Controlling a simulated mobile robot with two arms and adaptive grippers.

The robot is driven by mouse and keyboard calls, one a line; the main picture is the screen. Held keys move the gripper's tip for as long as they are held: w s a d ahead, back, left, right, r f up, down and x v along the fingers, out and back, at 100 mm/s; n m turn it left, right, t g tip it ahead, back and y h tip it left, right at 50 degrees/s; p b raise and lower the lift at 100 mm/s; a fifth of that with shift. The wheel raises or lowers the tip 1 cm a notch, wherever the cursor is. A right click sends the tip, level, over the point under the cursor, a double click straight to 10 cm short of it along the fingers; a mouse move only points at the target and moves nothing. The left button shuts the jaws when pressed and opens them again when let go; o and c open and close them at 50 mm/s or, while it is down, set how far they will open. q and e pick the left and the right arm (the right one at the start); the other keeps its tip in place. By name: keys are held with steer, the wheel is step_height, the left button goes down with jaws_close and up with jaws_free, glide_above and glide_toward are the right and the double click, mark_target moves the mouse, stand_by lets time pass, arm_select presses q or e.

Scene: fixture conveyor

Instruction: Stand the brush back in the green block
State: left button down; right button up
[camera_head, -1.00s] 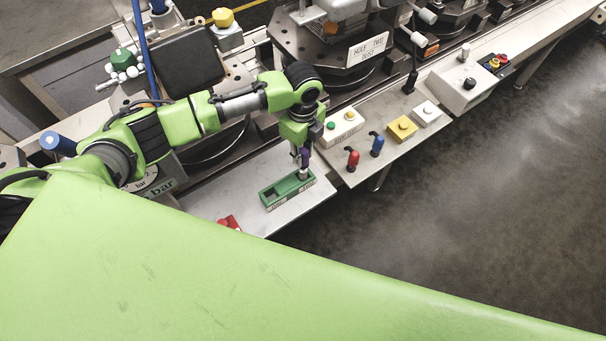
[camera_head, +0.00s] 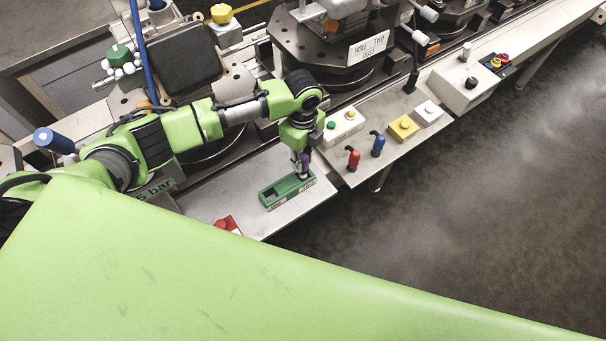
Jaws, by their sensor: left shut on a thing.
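The green block (camera_head: 272,198) lies on the pale metal shelf in the middle of the head view. It is long, with an open recess on its left part and small labels on its front. My left gripper (camera_head: 303,155) points down over the block's right end. It is shut on the brush (camera_head: 304,164), which shows as a small purple piece under the fingers. The brush looks upright, its lower end at the right end of the block. I cannot tell how deep it sits there. My right gripper is not in view.
A red part (camera_head: 228,224) lies at the shelf's left front. Bare shelf (camera_head: 250,175) surrounds the green block.

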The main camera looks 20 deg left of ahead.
arm_select(q)
steer(key=shift+f, duration=0.35)
stand_by(0.6)
steer(key=c, duration=1.7)
jaws_free()
step_height(320, 180, up, 12)
